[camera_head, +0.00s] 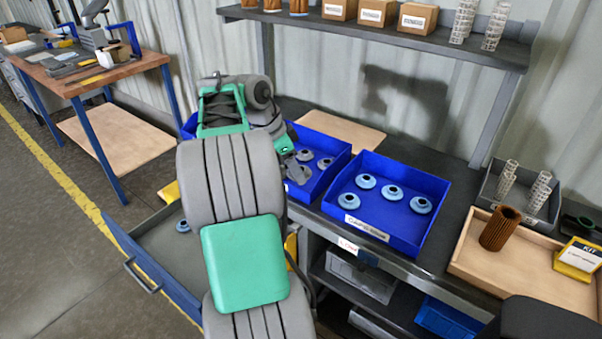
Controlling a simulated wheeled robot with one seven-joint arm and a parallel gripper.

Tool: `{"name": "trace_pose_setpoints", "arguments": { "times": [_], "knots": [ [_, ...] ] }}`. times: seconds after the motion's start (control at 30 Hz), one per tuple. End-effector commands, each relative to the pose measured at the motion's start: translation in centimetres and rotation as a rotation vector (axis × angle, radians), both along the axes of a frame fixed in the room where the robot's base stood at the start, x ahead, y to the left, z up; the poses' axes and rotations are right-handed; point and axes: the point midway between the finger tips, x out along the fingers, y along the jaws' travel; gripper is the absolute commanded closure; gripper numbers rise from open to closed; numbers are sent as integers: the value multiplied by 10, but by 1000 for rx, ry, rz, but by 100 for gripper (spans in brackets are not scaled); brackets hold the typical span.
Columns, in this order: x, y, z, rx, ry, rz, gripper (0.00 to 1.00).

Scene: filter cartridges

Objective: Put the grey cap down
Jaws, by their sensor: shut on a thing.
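An open drawer (150,255) below holds a light blue cap (183,226). A wooden tray (462,262) with a brown pleated filter (500,228) and a grey tray (541,222) with mesh cores stand at the right. A shelf (390,36) with boxes hangs above the bench.

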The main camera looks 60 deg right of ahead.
Motion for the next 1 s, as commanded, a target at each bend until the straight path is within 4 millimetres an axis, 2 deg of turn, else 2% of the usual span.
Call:
{"name": "trace_pose_setpoints", "arguments": {
  "times": [0.1,0.17,0.2,0.4,0.67,0.8,1.0],
  "knots": [
    [5,-35,-16,2,3,-2,86],
    [8,-51,-22,2,2,0,86],
    [9,-59,-31,3,4,1,86],
    [15,-85,-65,2,2,3,86],
    [18,-101,-85,1,1,6,86],
    [17,-100,-110,2,2,5,86],
    [18,-101,-113,-2,0,5,86]
  ]
}}
